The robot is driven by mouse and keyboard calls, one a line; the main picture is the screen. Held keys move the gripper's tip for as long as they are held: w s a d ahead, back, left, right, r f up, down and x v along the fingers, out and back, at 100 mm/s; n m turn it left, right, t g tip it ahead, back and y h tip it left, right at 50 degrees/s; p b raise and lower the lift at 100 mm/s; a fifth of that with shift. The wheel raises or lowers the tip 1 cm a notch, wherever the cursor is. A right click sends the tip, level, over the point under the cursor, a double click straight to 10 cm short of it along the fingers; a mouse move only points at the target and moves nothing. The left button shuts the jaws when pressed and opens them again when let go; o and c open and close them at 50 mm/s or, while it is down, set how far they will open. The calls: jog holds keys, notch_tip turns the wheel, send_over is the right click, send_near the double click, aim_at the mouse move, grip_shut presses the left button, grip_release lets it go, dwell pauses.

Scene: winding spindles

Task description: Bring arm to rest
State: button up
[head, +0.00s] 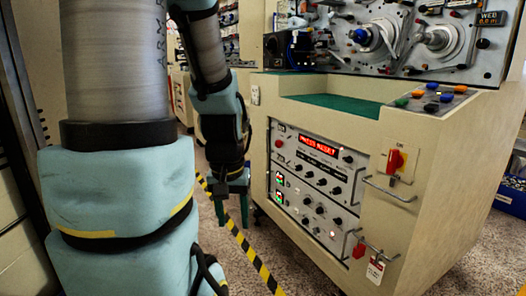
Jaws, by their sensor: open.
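My arm fills the left of the head view, with grey links and pale blue padded covers. My gripper (232,209) points down, its two teal fingers apart with nothing between them. It hangs over the floor just left of the cream machine cabinet (437,170). The gap between gripper and cabinet is hard to judge from this one view.
The cabinet front has a control panel (315,176) with a red display, a red switch (395,161) and projecting metal handles. Winding spindles (438,37) and coloured buttons (432,107) sit above. Yellow-black tape (250,253) crosses the floor. A blue bin (512,195) stands at right.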

notch_tip(320, 180, up, 16)
jog(key=p, duration=1.4)
jog(key=shift+r, duration=0.2)
